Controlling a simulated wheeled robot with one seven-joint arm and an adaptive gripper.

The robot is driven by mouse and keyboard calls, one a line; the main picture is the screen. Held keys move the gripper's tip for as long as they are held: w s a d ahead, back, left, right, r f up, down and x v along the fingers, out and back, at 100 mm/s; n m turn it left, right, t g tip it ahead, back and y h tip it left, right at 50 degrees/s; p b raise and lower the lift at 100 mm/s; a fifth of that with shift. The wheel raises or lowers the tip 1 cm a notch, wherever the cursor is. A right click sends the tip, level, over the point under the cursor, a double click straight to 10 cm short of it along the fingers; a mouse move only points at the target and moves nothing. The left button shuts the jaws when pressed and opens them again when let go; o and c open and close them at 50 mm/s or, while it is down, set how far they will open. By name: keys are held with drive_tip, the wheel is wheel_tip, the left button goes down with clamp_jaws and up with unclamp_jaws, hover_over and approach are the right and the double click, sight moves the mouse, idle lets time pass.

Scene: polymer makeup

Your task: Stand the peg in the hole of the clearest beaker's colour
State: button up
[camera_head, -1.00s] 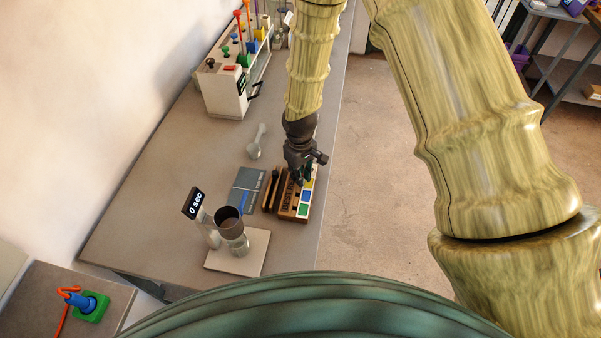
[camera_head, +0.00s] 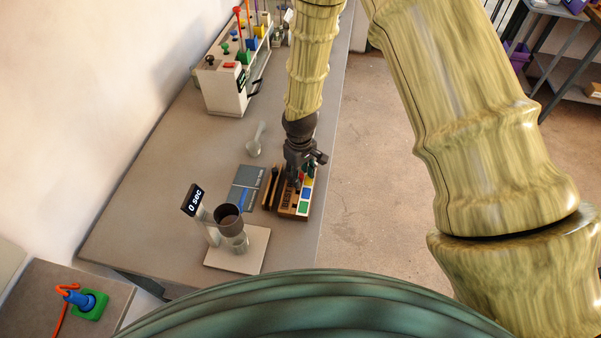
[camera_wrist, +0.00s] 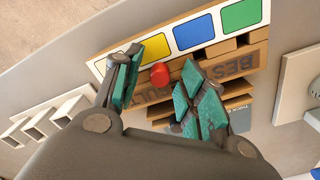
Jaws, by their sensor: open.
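A wooden block (camera_head: 287,211) marked "BEST RESULT" lies near the table's right edge. Its white strip carries yellow (camera_wrist: 140,48), blue (camera_wrist: 194,32) and green (camera_wrist: 240,14) squares in the wrist view. A small red round piece, possibly the peg (camera_wrist: 160,75), shows at the block between my fingers. My gripper (camera_wrist: 160,84) is open, pointing down over the block, with a finger on either side of the red piece; I cannot tell whether they touch it. In the head view my gripper (camera_head: 298,180) hides part of the block. A glass beaker (camera_head: 239,243) stands beneath a dark cup.
The beaker is on a pale base plate (camera_head: 254,255) beside a "0 sec" display (camera_head: 193,200). A grey booklet (camera_head: 244,188) lies left of the block. The table's left middle is clear.

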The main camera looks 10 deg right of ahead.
sight(300, 175)
wheel_tip(300, 175, up, 12)
idle(0.7)
drive_tip(key=shift+f, duration=0.1)
idle(0.4)
